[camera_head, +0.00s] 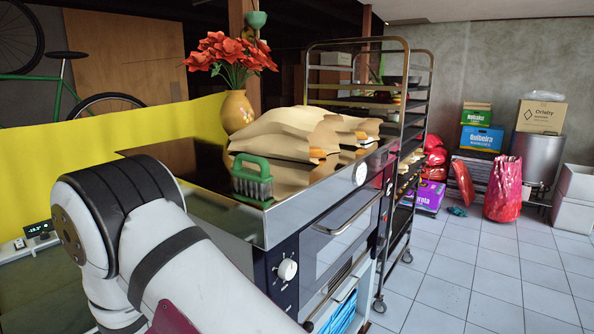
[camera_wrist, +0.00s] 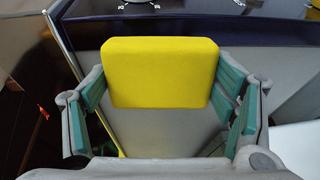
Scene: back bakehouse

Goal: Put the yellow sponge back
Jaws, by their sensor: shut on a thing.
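The yellow sponge (camera_wrist: 160,72) is a rounded block, seen in the wrist view between the teal pads of my gripper (camera_wrist: 161,88). My gripper is shut on it, with one finger at its left side and one at its right. In the head view neither the sponge nor my gripper shows; my own arm fills the lower left. The wrist view shows a dark panel with knobs (camera_wrist: 227,18) behind the sponge, apparently the oven front. No place for the sponge can be made out.
The oven (camera_head: 310,262) carries a green-handled brush (camera_head: 252,178), paper bags (camera_head: 290,135) with bread, and a vase (camera_head: 237,112) of red flowers. A tall tray rack (camera_head: 408,130) stands behind it. Blue items (camera_head: 340,313) lie on a shelf below.

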